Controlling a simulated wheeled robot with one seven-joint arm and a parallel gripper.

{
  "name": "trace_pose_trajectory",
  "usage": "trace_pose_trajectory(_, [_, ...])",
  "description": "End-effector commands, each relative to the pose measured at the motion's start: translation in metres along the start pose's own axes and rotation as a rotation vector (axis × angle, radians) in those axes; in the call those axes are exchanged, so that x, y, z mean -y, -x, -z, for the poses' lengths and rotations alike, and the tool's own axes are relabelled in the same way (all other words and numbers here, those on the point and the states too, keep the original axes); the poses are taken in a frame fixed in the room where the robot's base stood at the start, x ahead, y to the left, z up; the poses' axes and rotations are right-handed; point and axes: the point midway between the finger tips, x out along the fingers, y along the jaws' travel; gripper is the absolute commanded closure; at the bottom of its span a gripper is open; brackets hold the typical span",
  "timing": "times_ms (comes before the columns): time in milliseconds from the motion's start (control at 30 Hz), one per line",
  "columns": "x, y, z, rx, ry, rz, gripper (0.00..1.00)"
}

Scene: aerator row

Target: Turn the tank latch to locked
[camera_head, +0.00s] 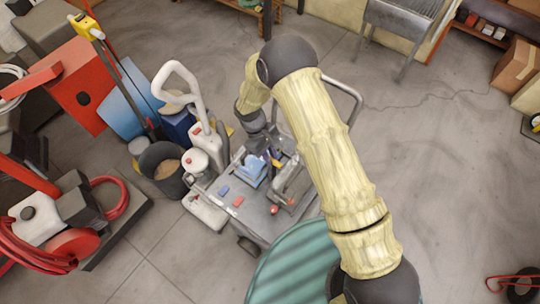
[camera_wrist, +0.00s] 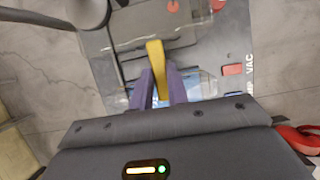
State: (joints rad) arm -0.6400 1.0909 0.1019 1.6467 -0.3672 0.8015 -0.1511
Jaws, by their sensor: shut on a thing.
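The tank latch shows as a yellow lever (camera_wrist: 155,58) in the wrist view, pointing away from my gripper. My gripper (camera_wrist: 158,84) has purple fingers, one on each side of the lever, and they are shut on it. In the head view my gripper (camera_head: 272,155) reaches down onto the top of a grey cart (camera_head: 257,222), and the yellow latch (camera_head: 277,163) shows as a small patch at its tip. A clear-walled tank part (camera_wrist: 118,101) with blue below lies around the fingers. The latch's pivot and any lock mark are hidden or too small to tell.
A red switch (camera_wrist: 232,69) sits on the panel beside the letters VAC. The cart's tubular handle (camera_head: 345,90) rises behind my arm. A white upright handle (camera_head: 178,72), a black bucket (camera_head: 158,182) and a green ribbed drum (camera_head: 290,265) stand close by.

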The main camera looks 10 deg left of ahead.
Motion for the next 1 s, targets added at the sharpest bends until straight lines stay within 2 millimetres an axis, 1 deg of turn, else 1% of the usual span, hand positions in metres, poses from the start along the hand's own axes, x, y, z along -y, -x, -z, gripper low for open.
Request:
trace_pose_trajectory(233, [-0.001,0.002,0.0,-0.003,-0.004,-0.001,1.0])
trace_pose_trajectory(267, [-0.001,0.002,0.0,-0.003,-0.004,-0.001,0.78])
trace_pose_trajectory(333, [-0.001,0.002,0.0,-0.003,-0.003,-0.001,0.64])
trace_pose_trajectory(367, [-0.001,0.002,0.0,-0.003,-0.003,-0.001,0.62])
trace_pose_trajectory(633, [0.0,0.001,0.0,-0.002,-0.001,-0.001,0.62])
trace_pose_trajectory(767, [-0.001,0.007,0.001,-0.004,-0.002,-0.002,0.62])
trace_pose_trajectory(867, [-0.001,0.018,0.002,-0.005,-0.001,-0.002,0.62])
trace_pose_trajectory(1000, [-0.001,0.042,0.002,-0.006,-0.001,-0.003,0.62])
